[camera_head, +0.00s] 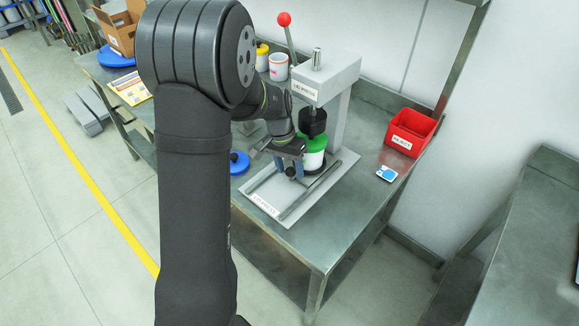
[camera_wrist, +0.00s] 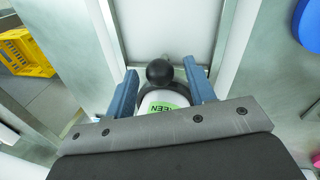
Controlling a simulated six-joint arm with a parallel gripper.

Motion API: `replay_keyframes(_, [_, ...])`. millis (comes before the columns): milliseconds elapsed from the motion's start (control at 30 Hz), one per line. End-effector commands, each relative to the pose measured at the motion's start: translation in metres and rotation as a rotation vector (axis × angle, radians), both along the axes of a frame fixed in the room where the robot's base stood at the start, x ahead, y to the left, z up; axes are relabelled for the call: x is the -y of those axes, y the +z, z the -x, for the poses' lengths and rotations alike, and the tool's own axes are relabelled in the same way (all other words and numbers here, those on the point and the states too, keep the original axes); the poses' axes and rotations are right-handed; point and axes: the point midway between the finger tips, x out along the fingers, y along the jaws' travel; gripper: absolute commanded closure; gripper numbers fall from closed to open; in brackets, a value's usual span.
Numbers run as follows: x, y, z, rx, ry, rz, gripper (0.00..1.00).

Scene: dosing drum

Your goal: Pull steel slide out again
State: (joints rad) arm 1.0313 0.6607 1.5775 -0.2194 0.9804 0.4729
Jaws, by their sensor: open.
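My gripper (camera_head: 289,168) is at the front of the lid press (camera_head: 325,82), low between the two slide rails. In the wrist view its blue fingers (camera_wrist: 163,83) are spread, one on each side of a round black knob (camera_wrist: 160,72), with a gap on both sides. The knob also shows in the head view (camera_head: 290,172). Behind it a white drum with a green lid (camera_head: 314,146) stands upright beneath the black press head (camera_head: 312,122). The drum's green label (camera_wrist: 163,106) shows in the wrist view. The steel slide itself is mostly hidden by the drum and my gripper.
The light base plate (camera_head: 258,203) is bare in front, between the rails. A blue round lid (camera_head: 239,162) lies left of the press. A red reject bin (camera_head: 409,132) and a small blue-and-white item (camera_head: 387,173) are at right. The red-tipped press lever (camera_head: 285,19) stands up.

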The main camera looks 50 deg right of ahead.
Motion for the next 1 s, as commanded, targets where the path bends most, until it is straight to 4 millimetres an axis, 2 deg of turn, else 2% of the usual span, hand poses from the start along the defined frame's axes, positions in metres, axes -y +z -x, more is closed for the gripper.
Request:
replay_keyframes(67, [0.0, 0.0, 0.0, 0.0, 0.0, 0.0, 0.52])
replay_keyframes(300, [0.0, 0.0, 0.0, 0.0, 0.0, 0.0, 0.99])
replay_keyframes(467, [-0.002, 0.001, 0.0, 0.0, 0.001, 0.0, 1.0])
replay_keyframes(567, [-0.013, 0.001, -0.001, 0.001, 0.003, 0.0, 1.0])
replay_keyframes(900, [-0.104, 0.002, -0.002, 0.001, 0.004, 0.0, 1.0])
replay_keyframes(1000, [-0.124, 0.001, -0.001, 0.001, 0.003, 0.0, 1.0])
